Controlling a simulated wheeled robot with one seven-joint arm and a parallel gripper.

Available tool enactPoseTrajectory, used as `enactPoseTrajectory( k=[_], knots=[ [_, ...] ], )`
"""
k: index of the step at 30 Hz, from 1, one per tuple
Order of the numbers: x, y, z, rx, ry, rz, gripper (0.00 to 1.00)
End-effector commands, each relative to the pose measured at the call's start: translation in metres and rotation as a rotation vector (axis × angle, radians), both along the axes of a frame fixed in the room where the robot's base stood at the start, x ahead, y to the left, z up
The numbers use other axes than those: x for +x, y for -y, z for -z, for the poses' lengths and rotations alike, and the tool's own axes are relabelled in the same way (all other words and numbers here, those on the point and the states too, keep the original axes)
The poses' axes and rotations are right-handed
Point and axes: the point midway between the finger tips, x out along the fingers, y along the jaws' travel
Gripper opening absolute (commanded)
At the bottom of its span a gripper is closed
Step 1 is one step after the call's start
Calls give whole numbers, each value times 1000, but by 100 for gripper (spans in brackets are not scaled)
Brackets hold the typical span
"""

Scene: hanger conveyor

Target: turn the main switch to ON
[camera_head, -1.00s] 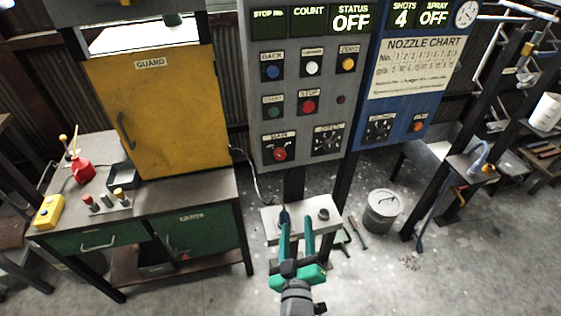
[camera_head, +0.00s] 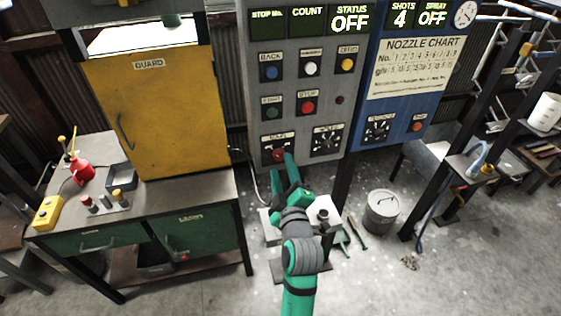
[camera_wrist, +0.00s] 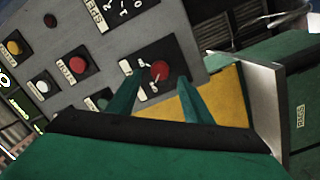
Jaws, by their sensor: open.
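The main switch (camera_head: 278,154) is a red rotary knob on a black plate, low on the left of the grey control panel (camera_head: 325,95). It also shows in the wrist view, where the red knob (camera_wrist: 160,71) lies between and just beyond my fingertips. My gripper (camera_head: 284,172) is open, its green fingers pointing up at the knob from below and partly covering its plate in the head view. In the wrist view my gripper (camera_wrist: 153,88) has one finger on each side of the knob; I cannot tell whether they touch it. The status display (camera_head: 350,18) reads OFF.
A black dial (camera_head: 326,142) sits just right of the main switch. Green and red push buttons (camera_head: 307,106) are above it. A bench with a yellow guard (camera_head: 155,110) stands left.

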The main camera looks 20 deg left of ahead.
Motion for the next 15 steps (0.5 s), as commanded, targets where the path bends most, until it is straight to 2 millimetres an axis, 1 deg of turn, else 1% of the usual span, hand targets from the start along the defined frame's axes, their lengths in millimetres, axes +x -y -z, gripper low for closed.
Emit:
enactPoseTrajectory(
  k=[1, 3, 6, 9, 15],
  knots=[
    [7, -4, -1, -2, 2, -1, 46],
    [15, -9, 0, -2, 1, -1, 46],
    [24, -14, 0, -1, 0, 0, 46],
    [30, -16, 0, -1, 2, 1, 46],
    [32, -18, 0, 0, 1, 1, 46]
  ],
)
